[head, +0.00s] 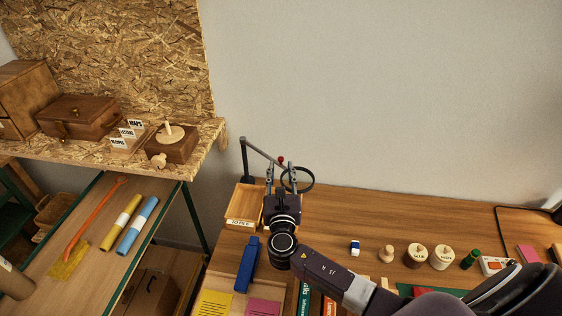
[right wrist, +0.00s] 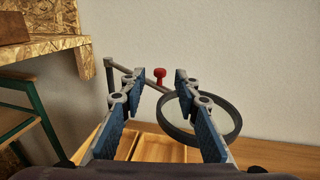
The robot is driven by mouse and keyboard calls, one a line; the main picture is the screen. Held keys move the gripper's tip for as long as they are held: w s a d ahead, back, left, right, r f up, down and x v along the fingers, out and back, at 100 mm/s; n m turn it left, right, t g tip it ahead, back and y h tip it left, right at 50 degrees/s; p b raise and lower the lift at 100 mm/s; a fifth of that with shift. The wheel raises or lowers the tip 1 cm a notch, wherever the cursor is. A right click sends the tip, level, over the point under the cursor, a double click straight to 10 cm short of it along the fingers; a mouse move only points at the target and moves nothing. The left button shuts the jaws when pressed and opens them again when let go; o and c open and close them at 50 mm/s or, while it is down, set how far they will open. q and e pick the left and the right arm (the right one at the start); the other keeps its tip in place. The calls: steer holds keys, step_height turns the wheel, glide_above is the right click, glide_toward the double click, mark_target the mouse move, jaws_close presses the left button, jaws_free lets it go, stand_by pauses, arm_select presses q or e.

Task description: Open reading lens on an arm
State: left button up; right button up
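The reading lens is a dark ring (head: 311,180) on a jointed grey arm (head: 262,151) with a dark upright post (head: 244,160) at the desk's back left corner. A red knob (head: 281,160) sits on the arm near the ring. My right gripper (head: 280,165) is open and empty in front of it. In the right wrist view the red knob (right wrist: 160,73) shows between the fingertips, seemingly beyond them. The lens ring (right wrist: 235,122) is partly hidden behind the right-hand finger. My left gripper is out of view.
A wooden "TO FILE" tray (head: 241,223) lies below the lens arm. A blue object (head: 247,264) and books are nearer. Stamps (head: 417,255) and an eraser (head: 355,248) stand to the right. The desk behind them is clear up to the wall.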

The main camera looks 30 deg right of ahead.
mark_target(281, 161)
steer(key=shift+x, duration=2.05)
steer(key=shift+f, duration=0.1)
jaws_close()
